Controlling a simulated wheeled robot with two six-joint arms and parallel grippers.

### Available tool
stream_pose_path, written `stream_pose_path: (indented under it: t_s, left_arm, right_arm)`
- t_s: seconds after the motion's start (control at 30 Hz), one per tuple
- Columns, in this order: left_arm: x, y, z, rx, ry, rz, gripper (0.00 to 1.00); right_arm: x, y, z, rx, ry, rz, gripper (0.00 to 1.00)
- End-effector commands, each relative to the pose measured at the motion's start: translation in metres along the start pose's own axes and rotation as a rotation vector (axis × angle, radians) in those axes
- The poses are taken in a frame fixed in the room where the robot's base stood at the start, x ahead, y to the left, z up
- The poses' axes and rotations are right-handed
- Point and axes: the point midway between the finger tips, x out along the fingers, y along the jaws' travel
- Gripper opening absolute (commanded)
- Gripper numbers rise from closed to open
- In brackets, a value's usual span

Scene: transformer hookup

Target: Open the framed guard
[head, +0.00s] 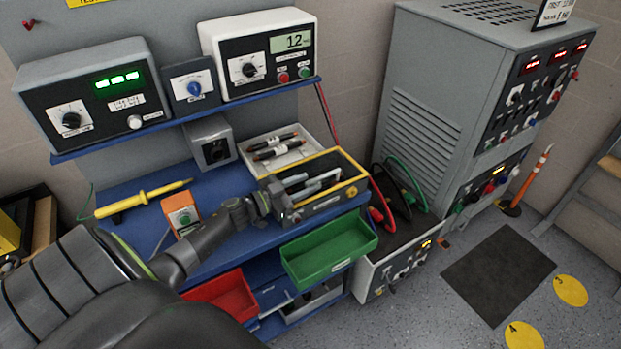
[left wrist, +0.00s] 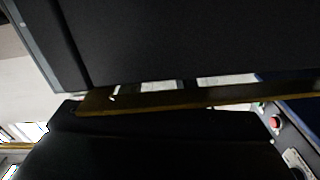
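The framed guard (head: 345,189) is a yellow frame on a dark, box-like unit on the blue bench. Pale metal bars or handles show inside the frame. My left gripper (head: 272,207) is at the left front corner of the frame, touching or very close to it. Its fingertips are hard to make out against the dark unit, so I cannot tell whether they grip it. In the left wrist view a yellow-brown frame bar (left wrist: 200,101) runs across the middle, close to the camera, between large dark shapes. My right gripper is not in view.
A yellow probe (head: 140,198) and an orange box meter (head: 181,212) lie left of the guard. A tray of probes (head: 262,165) is behind it. A green bin (head: 330,250) and red bin (head: 222,298) sit below. Red, green and black cables (head: 405,190) hang at right.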

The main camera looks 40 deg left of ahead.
Motion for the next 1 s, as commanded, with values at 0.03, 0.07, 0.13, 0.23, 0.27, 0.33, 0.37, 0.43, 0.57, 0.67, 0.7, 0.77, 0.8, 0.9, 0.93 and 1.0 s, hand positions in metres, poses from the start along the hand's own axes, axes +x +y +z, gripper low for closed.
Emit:
stream_pose_path:
  t_s: [0.03, 0.07, 0.13, 0.23, 0.27, 0.33, 0.37, 0.43, 0.57, 0.67, 0.7, 0.77, 0.8, 0.9, 0.93, 1.0]
  left_arm:
    - [0.008, -0.001, -0.002, -0.001, 0.002, -0.001, 0.32]
    - [0.011, -0.001, -0.002, -0.001, 0.002, -0.001, 0.32]
    - [0.018, 0.0, -0.001, -0.001, 0.002, 0.0, 0.32]
    - [0.024, 0.0, 0.0, -0.001, 0.0, 0.0, 0.32]
    - [0.026, 0.0, 0.0, 0.0, 0.0, 0.0, 0.32]
    - [0.027, 0.0, 0.0, 0.0, 0.0, 0.0, 0.32]
    - [0.028, 0.0, 0.0, 0.0, 0.0, 0.001, 0.32]
    - [0.028, 0.0, 0.0, 0.0, 0.0, 0.001, 0.32]
    - [0.027, 0.0, 0.0, 0.0, 0.0, 0.0, 0.31]
    - [0.027, 0.0, 0.0, 0.0, 0.0, 0.0, 0.18]
    - [0.027, 0.0, 0.0, 0.0, 0.0, 0.0, 0.13]
    - [0.027, 0.0, 0.0, 0.0, 0.0, 0.0, 0.05]
    - [0.027, 0.0, 0.0, 0.0, -0.001, 0.0, 0.0]
    - [0.027, 0.0, 0.0, 0.001, -0.001, 0.0, 0.0]
    - [0.027, 0.0, 0.0, 0.001, -0.001, 0.0, 0.0]
    - [0.027, 0.0, 0.0, 0.001, -0.001, 0.0, 0.0]
  right_arm:
    - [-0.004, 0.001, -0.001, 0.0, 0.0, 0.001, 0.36]
    - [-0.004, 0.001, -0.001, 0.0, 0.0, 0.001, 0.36]
    - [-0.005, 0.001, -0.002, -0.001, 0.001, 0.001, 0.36]
    - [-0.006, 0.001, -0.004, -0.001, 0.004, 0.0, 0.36]
    - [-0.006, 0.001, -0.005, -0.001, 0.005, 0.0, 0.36]
    - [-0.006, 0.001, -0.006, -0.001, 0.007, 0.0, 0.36]
    - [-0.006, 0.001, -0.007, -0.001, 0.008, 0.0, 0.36]
    - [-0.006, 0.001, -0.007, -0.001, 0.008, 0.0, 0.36]
    - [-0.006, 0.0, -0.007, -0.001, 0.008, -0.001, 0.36]
    - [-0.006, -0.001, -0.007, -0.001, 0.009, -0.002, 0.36]
    - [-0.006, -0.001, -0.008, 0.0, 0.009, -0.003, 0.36]
    - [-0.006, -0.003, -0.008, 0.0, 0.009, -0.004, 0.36]
    - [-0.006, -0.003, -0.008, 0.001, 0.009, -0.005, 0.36]
    - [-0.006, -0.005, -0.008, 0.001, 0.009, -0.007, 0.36]
    - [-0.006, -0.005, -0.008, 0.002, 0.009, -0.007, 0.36]
    - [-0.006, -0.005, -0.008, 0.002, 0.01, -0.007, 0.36]
